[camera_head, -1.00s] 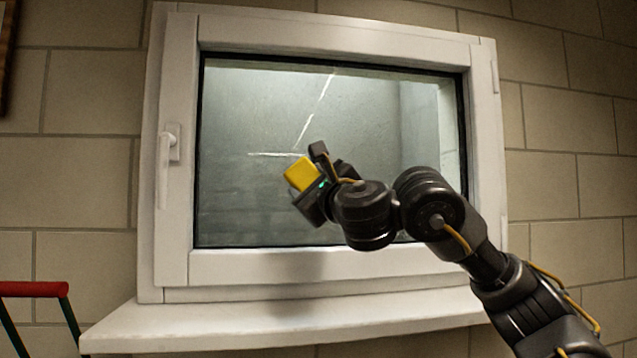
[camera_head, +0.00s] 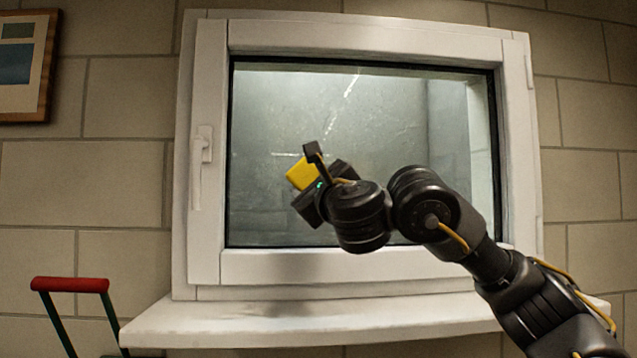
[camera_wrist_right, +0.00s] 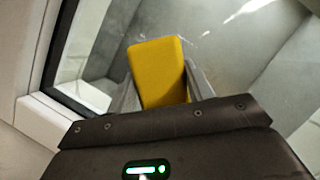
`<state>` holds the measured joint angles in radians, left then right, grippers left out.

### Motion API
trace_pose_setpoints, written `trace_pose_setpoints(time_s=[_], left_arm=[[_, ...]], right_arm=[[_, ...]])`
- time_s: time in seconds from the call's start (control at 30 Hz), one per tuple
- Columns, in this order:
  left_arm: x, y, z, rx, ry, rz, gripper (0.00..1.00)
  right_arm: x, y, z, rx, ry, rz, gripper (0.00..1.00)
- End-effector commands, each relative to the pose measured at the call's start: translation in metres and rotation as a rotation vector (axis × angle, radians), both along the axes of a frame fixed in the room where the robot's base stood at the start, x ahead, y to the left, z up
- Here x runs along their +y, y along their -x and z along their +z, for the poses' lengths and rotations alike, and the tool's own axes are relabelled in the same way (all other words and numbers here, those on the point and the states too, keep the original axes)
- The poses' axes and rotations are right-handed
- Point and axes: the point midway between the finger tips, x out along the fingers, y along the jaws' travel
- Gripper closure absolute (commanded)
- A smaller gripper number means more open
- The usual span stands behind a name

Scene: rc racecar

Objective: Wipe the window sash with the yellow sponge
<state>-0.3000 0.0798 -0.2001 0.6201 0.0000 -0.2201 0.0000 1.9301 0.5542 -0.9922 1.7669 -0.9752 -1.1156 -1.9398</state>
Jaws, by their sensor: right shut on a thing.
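The window sash (camera_head: 360,268) is a white frame around a glass pane (camera_head: 380,110) in the wall. Its white handle (camera_head: 197,170) is on the left side. My right gripper (camera_head: 306,178) is shut on the yellow sponge (camera_head: 301,174) and holds it in front of the lower left part of the pane. In the right wrist view the sponge (camera_wrist_right: 158,72) sits between the fingers, with the white frame (camera_wrist_right: 22,70) at the left. I cannot tell whether the sponge touches the glass. My left gripper is not in view.
A white sill (camera_head: 320,322) juts out below the window. A red-topped handle on green bars (camera_head: 70,285) stands at the lower left. A framed picture (camera_head: 47,65) hangs on the block wall (camera_head: 105,190) at the upper left.

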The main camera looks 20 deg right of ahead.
Motion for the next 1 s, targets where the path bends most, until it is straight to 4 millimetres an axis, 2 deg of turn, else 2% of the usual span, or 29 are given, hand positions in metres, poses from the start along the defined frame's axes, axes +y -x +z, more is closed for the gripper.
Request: trace_pose_setpoints(time_s=[0.17,0.43,0.63,1.0], left_arm=[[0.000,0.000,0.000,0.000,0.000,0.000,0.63],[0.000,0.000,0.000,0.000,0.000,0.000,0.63],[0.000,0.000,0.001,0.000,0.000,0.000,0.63],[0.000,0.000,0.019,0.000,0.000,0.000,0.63]], right_arm=[[0.007,-0.002,-0.001,0.002,0.001,-0.001,0.66],[0.028,-0.006,-0.001,0.001,0.001,-0.002,0.66],[0.030,-0.007,0.001,0.001,-0.001,-0.002,0.66],[0.030,-0.007,0.026,0.001,-0.001,-0.003,0.66]])
